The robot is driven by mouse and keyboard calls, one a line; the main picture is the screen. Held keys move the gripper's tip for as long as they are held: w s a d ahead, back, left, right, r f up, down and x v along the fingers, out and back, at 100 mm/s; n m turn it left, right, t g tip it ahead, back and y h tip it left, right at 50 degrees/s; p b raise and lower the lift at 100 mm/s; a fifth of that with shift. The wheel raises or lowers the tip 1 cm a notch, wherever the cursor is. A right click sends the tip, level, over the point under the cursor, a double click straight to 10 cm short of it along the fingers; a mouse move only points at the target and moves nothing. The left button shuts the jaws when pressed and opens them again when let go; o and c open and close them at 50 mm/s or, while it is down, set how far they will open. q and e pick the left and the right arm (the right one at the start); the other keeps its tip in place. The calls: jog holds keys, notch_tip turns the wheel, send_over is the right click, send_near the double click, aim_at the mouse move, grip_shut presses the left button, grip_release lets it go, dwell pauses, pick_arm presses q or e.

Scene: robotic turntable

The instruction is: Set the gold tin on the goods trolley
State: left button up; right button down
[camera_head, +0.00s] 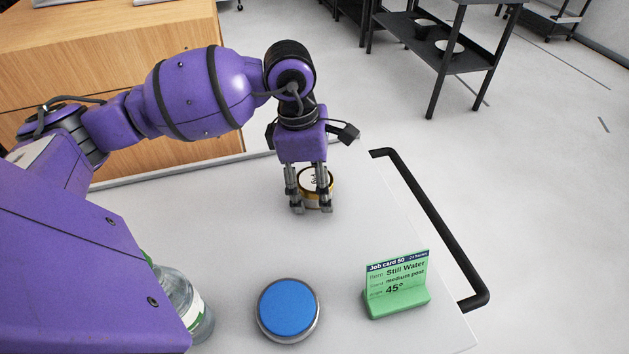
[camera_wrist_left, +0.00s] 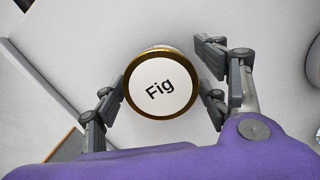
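The gold tin (camera_head: 322,186) is a small round tin with gold bands, upright on the white top (camera_head: 237,237). The left wrist view shows its white lid (camera_wrist_left: 160,86) with the word "Fig" and a gold rim.
A blue round button (camera_head: 287,307) and a green job card stand (camera_head: 396,288) reading "Still Water" are at the front. A clear bottle (camera_head: 184,300) is partly hidden by my left arm. A black shelf unit (camera_head: 437,48) stands at the back right, and a wooden cabinet (camera_head: 100,35) at the back left.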

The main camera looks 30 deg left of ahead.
aim_at(305, 178)
dwell(0.3)
pick_arm(q)
jog(key=shift+r, duration=0.35)
notch_tip(305, 178, up, 12)
jog(key=a, duration=0.1)
jog(key=shift+s+a+f, duration=0.2)
jog(key=shift+s+a, duration=0.1)
jog(key=shift+s, duration=0.1)
jog(key=shift+f, duration=0.1)
